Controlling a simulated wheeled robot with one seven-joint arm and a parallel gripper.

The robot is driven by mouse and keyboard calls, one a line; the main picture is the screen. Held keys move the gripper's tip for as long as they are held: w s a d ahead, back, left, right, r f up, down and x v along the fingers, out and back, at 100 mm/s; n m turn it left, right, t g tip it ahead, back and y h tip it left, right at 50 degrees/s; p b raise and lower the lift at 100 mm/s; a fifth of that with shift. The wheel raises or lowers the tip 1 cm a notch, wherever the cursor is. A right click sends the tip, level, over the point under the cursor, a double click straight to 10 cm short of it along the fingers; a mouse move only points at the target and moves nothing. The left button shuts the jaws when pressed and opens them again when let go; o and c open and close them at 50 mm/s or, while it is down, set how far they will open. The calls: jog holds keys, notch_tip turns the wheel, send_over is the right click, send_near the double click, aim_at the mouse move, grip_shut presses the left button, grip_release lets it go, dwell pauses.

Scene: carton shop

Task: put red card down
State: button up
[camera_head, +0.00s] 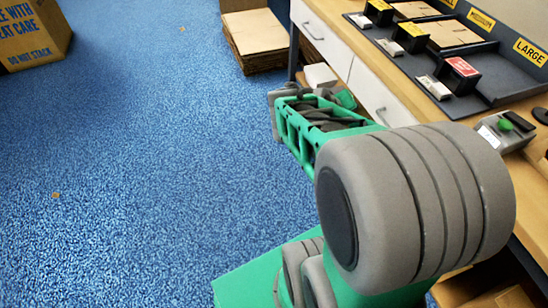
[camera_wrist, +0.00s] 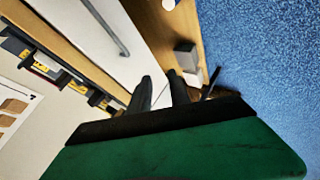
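The red card (camera_head: 463,66), with pale lettering, sits on a black block at the near end of the dark tray on the workbench. In the head view my arm hides the fingertips.
The workbench edge (camera_head: 380,85) and white drawer fronts (camera_head: 372,92) run beside my arm. Yellow cards (camera_head: 411,28) sit on similar black blocks. A grey device with a green button (camera_head: 505,127) stands near. Flattened cartons (camera_head: 255,38) lie behind; blue floor (camera_head: 150,160) is open at left.

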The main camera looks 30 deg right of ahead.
jog(key=a+f+n+y, duration=0.1)
jog(key=a+f+y, duration=0.15)
jog(key=a, duration=0.75)
jog(key=a+f+y, duration=0.1)
jog(key=a+y, duration=0.3)
jog(key=a, duration=0.5)
jog(key=s+a+n+g+y, duration=0.1)
jog(key=s+a, duration=0.4)
jog(key=a, duration=0.6)
jog(key=shift+f+g+y, duration=0.4)
jog(key=shift+g+y, duration=0.1)
jog(key=shift+y, duration=0.55)
jog(key=shift+r, duration=0.1)
